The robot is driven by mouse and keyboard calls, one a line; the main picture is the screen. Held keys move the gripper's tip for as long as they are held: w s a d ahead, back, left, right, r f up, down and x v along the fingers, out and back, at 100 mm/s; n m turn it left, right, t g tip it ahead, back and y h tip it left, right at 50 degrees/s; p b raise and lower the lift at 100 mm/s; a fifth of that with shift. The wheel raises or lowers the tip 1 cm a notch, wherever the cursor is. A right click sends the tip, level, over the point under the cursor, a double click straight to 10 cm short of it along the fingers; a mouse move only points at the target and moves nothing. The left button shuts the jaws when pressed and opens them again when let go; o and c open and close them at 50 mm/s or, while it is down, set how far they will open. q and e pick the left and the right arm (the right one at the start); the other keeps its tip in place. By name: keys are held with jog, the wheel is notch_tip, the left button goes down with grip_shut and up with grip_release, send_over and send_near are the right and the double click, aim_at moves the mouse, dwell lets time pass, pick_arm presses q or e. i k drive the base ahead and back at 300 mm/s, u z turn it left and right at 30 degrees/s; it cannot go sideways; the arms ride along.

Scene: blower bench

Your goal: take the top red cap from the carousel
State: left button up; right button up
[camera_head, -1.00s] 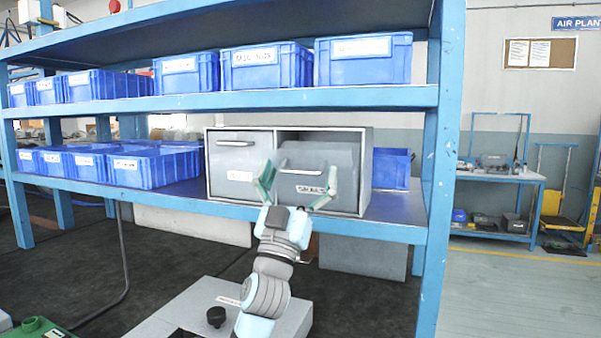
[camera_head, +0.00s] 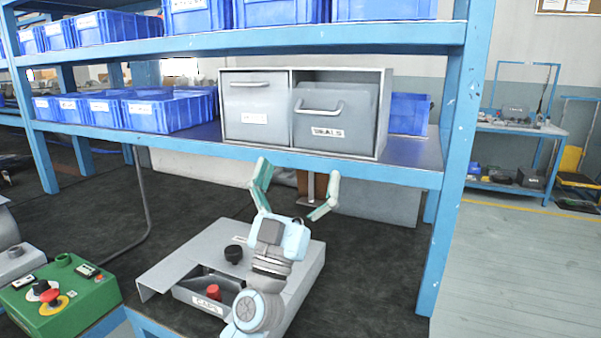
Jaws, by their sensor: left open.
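A grey box with a sloping cover (camera_head: 172,262) lies low in front of the shelf. A recess in its front is labelled CAPS (camera_head: 207,304), and one red cap (camera_head: 214,292) shows there. Other caps, if any, are hidden. A black knob (camera_head: 234,254) stands on the box top. My left gripper (camera_head: 297,190) is open and empty, with its fingers spread upward, beyond and to the right of the red cap in the picture. Its arm covers the right part of the box. My right gripper is not in view.
A grey cabinet (camera_head: 257,75) stands on the blue shelf (camera_head: 200,137); its SEALS drawer (camera_head: 335,115) sits tilted in the opening. Blue bins (camera_head: 163,110) line the shelves. A green control box (camera_head: 62,300) with a red button is at lower left. A blue post (camera_head: 450,170) stands at right.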

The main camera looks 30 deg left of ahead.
aim_at(213, 292)
jog(key=k, duration=1)
